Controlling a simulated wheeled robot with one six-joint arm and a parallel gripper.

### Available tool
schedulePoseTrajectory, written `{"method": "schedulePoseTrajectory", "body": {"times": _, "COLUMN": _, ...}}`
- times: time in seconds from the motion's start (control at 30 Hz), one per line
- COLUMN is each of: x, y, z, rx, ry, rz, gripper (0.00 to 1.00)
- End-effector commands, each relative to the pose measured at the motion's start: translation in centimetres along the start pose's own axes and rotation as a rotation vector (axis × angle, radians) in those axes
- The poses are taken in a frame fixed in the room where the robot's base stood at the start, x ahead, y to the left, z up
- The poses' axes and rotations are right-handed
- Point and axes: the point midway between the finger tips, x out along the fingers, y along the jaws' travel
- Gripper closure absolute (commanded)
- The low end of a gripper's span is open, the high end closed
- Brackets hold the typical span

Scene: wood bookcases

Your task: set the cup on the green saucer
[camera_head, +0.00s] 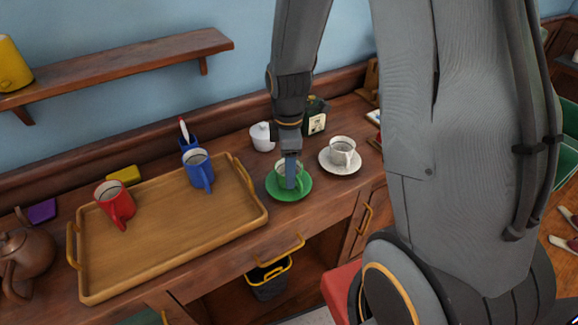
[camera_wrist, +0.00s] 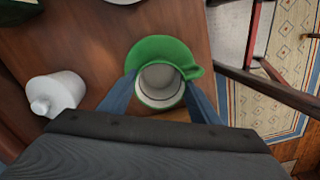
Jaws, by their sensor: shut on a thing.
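A green cup (camera_wrist: 160,84) with a pale inside is between the two blue fingers of my gripper (camera_head: 291,182), which is shut on it. The cup is upright, with its handle to the right in the wrist view. The green saucer (camera_head: 298,194) is on the counter directly under the cup in the head view. It also shows beyond the cup in the wrist view (camera_wrist: 160,46). My fingers hide part of the cup in the head view (camera_head: 279,176). I cannot tell whether the cup's base touches the saucer.
A white cup (camera_head: 342,148) on a white saucer (camera_head: 340,169) stands right of the green saucer. A white lidded pot (camera_head: 262,137) and a dark bottle (camera_head: 314,116) are behind. A wooden tray (camera_head: 160,235) at left holds a red mug (camera_head: 114,202) and a blue mug (camera_head: 198,168).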

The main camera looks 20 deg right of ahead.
Motion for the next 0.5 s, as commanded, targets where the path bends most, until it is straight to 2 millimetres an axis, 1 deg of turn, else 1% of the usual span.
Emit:
{"method": "schedulePoseTrajectory", "body": {"times": 0.2, "x": 0.30, "y": 0.01, "z": -0.01, "rx": 0.000, "ry": 0.000, "rz": 0.000, "gripper": 0.69}}
{"method": "schedulePoseTrajectory", "body": {"times": 0.23, "x": 0.33, "y": 0.00, "z": -0.01, "rx": 0.000, "ry": 0.000, "rz": 0.000, "gripper": 0.42}}
{"method": "schedulePoseTrajectory", "body": {"times": 0.33, "x": 0.27, "y": 0.00, "z": -0.01, "rx": 0.000, "ry": 0.000, "rz": 0.000, "gripper": 0.25}}
{"method": "schedulePoseTrajectory", "body": {"times": 0.5, "x": 0.26, "y": 0.00, "z": 0.00, "rx": 0.000, "ry": 0.000, "rz": 0.000, "gripper": 0.25}}
